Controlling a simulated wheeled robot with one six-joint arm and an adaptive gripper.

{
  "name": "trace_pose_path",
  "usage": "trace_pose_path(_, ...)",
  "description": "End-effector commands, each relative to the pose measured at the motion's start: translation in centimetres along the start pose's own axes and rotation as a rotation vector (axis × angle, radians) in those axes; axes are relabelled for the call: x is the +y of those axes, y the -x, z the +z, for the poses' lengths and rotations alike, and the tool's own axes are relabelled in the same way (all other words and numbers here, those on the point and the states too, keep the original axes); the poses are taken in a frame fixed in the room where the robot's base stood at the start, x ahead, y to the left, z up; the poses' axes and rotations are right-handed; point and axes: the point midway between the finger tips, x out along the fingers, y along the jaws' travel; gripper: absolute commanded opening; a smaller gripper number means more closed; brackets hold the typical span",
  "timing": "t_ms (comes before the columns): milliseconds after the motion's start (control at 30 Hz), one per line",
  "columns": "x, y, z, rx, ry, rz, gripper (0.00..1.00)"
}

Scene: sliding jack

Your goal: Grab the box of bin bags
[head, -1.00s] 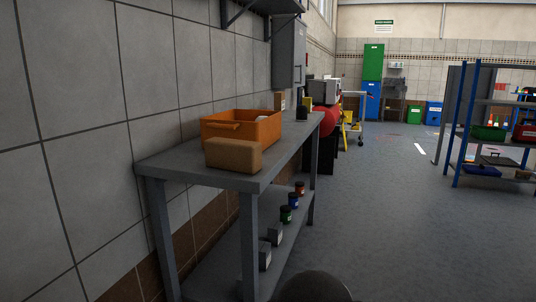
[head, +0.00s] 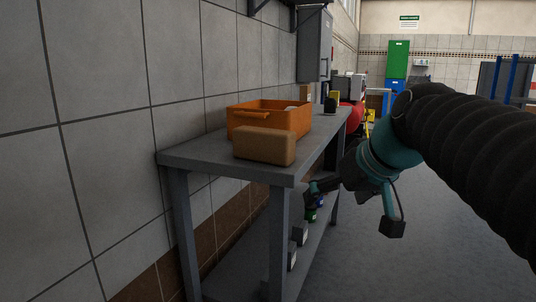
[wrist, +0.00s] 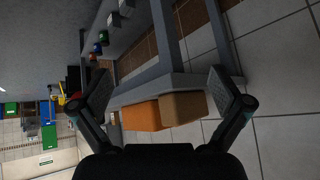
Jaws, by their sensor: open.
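A plain tan box (head: 264,146) lies near the front edge of the grey workbench (head: 195,157). No label shows on it, so I cannot tell whether it holds bin bags. An orange crate (head: 285,118) stands right behind it. In the wrist view, which is turned sideways, the tan box (wrist: 184,108) and the orange crate (wrist: 140,116) show beyond the bench edge. My gripper (head: 314,189) is beside the bench's right side, below its top and apart from the box. In the wrist view my gripper (wrist: 160,78) has its fingers wide apart with nothing between them.
Several small jars (head: 311,215) and grey boxes (head: 300,233) stand on the bench's lower shelf, near my gripper. A small brown box (head: 306,95) and a dark item (head: 331,104) are at the bench's far end. The tiled wall closes the left. Floor is open on the right.

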Motion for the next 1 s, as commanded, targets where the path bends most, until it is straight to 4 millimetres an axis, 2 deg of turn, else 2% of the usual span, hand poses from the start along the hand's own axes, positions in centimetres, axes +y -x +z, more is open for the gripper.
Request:
trace_pose_path(33,0.1,-0.5,-2.5,0.028,0.030,-0.032,1.00)
trace_pose_path(200,-0.8,-0.3,-10.5,0.136,0.162,-0.144,1.00)
trace_pose_path(300,-1.4,-0.1,-14.3,0.200,0.242,-0.199,1.00)
trace_pose_path(400,-1.8,0.1,-17.1,0.255,0.310,-0.242,1.00)
trace_pose_path(533,-2.2,0.4,-19.4,0.306,0.374,-0.277,1.00)
trace_pose_path(700,-2.7,0.1,-20.5,0.330,0.406,-0.294,1.00)
trace_pose_path(1000,-4.4,-4.5,-21.7,0.330,0.408,-0.296,1.00)
